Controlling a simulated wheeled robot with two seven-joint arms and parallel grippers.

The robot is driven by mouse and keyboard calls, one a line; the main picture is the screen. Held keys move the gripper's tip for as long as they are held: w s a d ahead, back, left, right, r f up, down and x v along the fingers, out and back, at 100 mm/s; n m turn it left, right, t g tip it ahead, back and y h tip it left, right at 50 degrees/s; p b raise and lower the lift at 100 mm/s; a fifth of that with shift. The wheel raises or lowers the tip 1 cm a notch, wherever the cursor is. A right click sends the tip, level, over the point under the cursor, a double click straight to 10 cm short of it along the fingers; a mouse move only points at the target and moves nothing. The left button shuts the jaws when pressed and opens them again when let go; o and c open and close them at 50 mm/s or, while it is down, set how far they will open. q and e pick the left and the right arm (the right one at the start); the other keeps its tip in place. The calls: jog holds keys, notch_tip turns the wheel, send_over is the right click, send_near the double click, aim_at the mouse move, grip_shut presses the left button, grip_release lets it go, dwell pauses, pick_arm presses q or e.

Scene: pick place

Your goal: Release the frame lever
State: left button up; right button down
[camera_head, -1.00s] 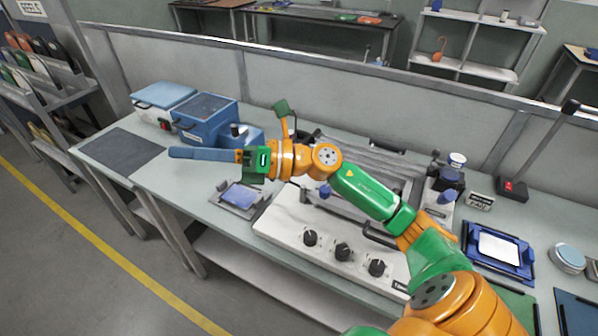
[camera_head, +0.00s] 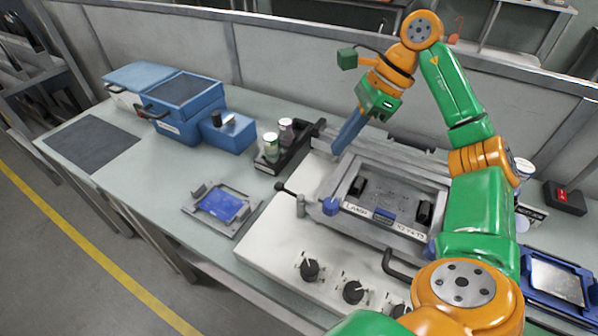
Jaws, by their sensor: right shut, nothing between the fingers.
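The white-based machine (camera_head: 278,232) on the bench carries a grey metal frame (camera_head: 358,170) with blue corner knobs. A lever with a black knob (camera_head: 281,187) sticks out to the left of the frame's front left corner. A black looped handle (camera_head: 397,264) is at the front. I cannot tell which of these is the frame lever. My right gripper (camera_head: 340,147) points down with its long blue fingers shut and empty. It is beside the frame's back left corner, away from the black knob; contact with the frame is unclear. My left gripper is not in view.
A black holder (camera_head: 283,168) with two small jars stands left of the frame. A grey fixture with a blue plate (camera_head: 222,205) lies further left. Blue boxes (camera_head: 185,110) stand at the back left. A low partition runs behind the bench. My right arm hides the machine's right side.

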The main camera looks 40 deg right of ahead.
jog(key=x, duration=0.3)
jog(key=b+x, duration=0.1)
jog(key=x, duration=0.2)
jog(key=b+x, duration=0.1)
jog(key=x, duration=0.3)
jog(key=shift+s+a, duration=0.2)
jog(key=shift+s, duration=0.1)
jog(key=w+a+p, duration=0.2)
jog(key=shift+a+r, duration=0.4)
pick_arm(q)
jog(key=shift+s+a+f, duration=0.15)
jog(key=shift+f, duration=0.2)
pick_arm(e)
jog(key=shift+w+a+f, duration=0.1)
jog(key=shift+w+a, duration=0.05)
jog(key=shift+a, duration=0.15)
jog(key=shift+a, duration=0.15)
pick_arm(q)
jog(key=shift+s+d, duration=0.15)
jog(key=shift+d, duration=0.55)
